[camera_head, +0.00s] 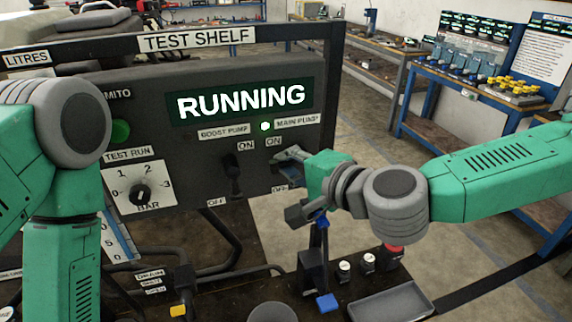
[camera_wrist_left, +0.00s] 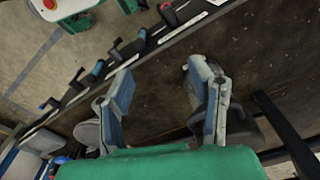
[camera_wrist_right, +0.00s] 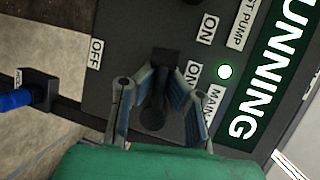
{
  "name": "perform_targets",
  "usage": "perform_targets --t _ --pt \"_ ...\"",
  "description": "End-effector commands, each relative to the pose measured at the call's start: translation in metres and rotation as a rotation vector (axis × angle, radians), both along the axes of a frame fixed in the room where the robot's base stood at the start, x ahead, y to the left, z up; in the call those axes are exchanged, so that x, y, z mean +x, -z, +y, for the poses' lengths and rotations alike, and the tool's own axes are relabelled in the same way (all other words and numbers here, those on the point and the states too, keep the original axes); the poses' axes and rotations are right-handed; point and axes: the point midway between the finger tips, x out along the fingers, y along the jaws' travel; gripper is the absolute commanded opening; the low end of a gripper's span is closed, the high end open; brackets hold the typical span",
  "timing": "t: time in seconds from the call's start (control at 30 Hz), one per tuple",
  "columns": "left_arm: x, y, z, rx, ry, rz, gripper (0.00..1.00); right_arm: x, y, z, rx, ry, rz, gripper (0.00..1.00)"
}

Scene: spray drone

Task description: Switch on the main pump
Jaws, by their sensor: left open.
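The main pump switch is a black lever (camera_wrist_right: 158,95) in the right wrist view, nearer its ON label (camera_wrist_right: 192,72) than the OFF label (camera_wrist_right: 96,53). My right gripper (camera_wrist_right: 152,88) has its fingers apart, one on each side of the lever; I cannot tell if they touch it. In the head view my right gripper (camera_head: 286,160) is at the panel below the MAIN PUMP label (camera_head: 297,120) and hides most of the lever. A lamp (camera_head: 265,126) glows, and the display (camera_head: 243,101) reads RUNNING. My left gripper (camera_wrist_left: 160,90) is open and empty in the left wrist view.
The boost pump lever (camera_head: 234,172) stands just left of my right gripper. A pressure dial (camera_head: 140,195) is farther left on the panel. Black pipes, small knobs and a grey tray (camera_head: 392,303) are below. Blue workbenches stand at the back right.

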Motion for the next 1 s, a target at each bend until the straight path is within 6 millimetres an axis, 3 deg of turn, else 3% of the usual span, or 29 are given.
perform_targets --t 0.03,0.17,0.5,0.53,0.6,1.0 --pt "0.0 0.01 0.0 0.0 0.0 0.0 0.49 0.0 0.003 0.0 0.025 0.001 0.005 0.0" --pt "0.0 0.021 0.0 0.0 0.0 0.001 0.49 0.0 0.001 0.0 0.084 -0.001 0.026 0.0" --pt "0.0 0.02 0.0 0.0 0.0 0.0 0.49 -0.001 -0.002 0.0 0.105 -0.001 0.036 0.0" --pt "0.0 0.02 0.0 0.0 0.0 0.0 0.49 -0.001 -0.002 0.0 0.105 -0.001 0.036 0.07" --pt "0.0 0.02 0.0 0.0 0.0 0.0 0.49 0.0 -0.002 0.0 0.105 -0.001 0.035 0.3" --pt "-0.003 0.02 0.0 0.0 0.0 -0.002 0.49 -0.004 -0.004 -0.005 0.106 0.001 0.033 0.3"
